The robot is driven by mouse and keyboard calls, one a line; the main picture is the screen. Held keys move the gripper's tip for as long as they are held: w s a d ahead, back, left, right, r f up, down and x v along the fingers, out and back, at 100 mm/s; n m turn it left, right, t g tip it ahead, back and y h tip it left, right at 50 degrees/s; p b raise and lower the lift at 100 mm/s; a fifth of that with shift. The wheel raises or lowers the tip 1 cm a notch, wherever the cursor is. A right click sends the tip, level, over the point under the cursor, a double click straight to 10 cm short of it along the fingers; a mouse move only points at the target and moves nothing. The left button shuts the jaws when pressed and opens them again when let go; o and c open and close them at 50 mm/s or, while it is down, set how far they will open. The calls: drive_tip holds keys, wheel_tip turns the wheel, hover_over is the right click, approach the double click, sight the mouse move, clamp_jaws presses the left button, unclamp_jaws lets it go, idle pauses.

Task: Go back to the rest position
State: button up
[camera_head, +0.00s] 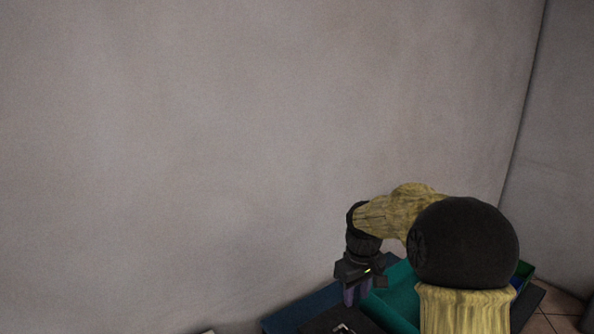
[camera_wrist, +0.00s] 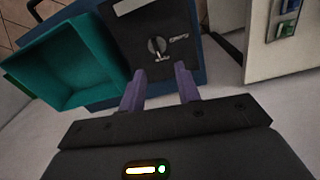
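My gripper (camera_head: 358,297) hangs low at the right in the head view, fingers pointing down. In the wrist view its two purple fingers (camera_wrist: 160,74) are apart, with nothing held between them. Ahead of the fingertips is a black panel or box (camera_wrist: 130,40) with a small metallic piece (camera_wrist: 158,47) on it. Part of that black object (camera_head: 322,322) shows at the bottom edge of the head view. My arm hides much of the area behind and below it.
An empty-looking teal bin (camera_wrist: 72,72) stands left of the black object, also partly visible in the head view (camera_head: 402,300). A blue surface (camera_head: 290,316) lies below. A white unit (camera_wrist: 262,62) with small green and blue parts stands right. A plain wall (camera_head: 200,130) fills the background.

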drive_tip(key=s+f+m+t, duration=0.1)
drive_tip(key=s+f+m, duration=0.1)
drive_tip(key=s, duration=0.8)
drive_tip(key=s+f+m+t, duration=0.1)
drive_tip(key=s+f+m, duration=0.1)
drive_tip(key=s, duration=0.7)
drive_tip(key=shift+s+d+m, duration=0.15)
drive_tip(key=shift+s+m, duration=0.25)
drive_tip(key=shift+m, duration=0.3)
drive_tip(key=shift+o, duration=0.4)
